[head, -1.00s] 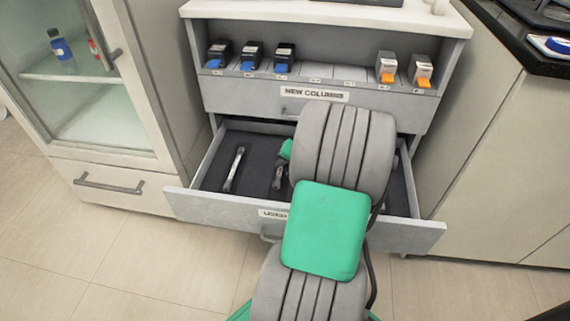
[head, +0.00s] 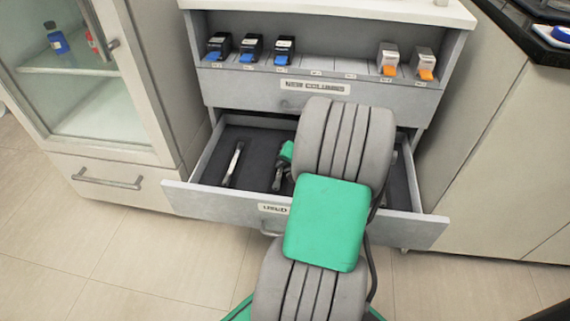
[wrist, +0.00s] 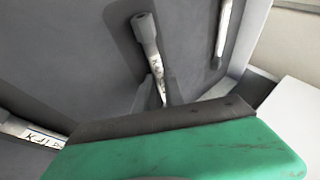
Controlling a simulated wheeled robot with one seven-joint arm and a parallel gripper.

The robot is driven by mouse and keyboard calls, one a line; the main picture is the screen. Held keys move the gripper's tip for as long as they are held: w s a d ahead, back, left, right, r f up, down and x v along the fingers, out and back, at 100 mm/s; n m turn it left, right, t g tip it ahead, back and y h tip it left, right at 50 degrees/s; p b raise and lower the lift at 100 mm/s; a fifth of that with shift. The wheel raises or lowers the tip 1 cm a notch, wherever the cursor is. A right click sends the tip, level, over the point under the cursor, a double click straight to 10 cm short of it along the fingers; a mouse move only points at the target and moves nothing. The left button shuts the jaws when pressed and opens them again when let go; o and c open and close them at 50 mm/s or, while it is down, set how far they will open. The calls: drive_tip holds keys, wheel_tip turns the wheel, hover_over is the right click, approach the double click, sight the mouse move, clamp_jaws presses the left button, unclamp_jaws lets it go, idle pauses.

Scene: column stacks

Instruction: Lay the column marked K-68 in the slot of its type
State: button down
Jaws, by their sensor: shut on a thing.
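My gripper (wrist: 160,92) is shut on a thin column (wrist: 147,33) with a white label, whose grey end cap points away from the hand. Its marking starts with K; the rest is unreadable. In the head view this held column (head: 278,178) is inside the open lower drawer (head: 200,200), mostly hidden by my arm. Whether it touches the drawer floor is unclear. Another column (head: 233,163) lies in the drawer to the left; one shows at top right in the wrist view (wrist: 222,35). A labelled column (wrist: 32,133) lies at the wrist view's left edge.
Above the drawer, marked as used, is a NEW COLUMNS front (head: 315,86) under a shelf with several blue-tabbed boxes (head: 250,50) and two orange-tabbed boxes (head: 424,63), with empty spaces between. A glass-door cabinet (head: 105,95) stands left. My arm hides the drawer's middle.

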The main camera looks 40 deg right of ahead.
drive_tip(key=shift+f, duration=0.1)
drive_tip(key=c, duration=1.3)
unclamp_jaws()
drive_tip(key=shift+c, duration=0.2)
drive_tip(key=shift+s, duration=0.1)
drive_tip(key=shift+f, duration=0.15)
drive_tip(key=shift+s, duration=0.1)
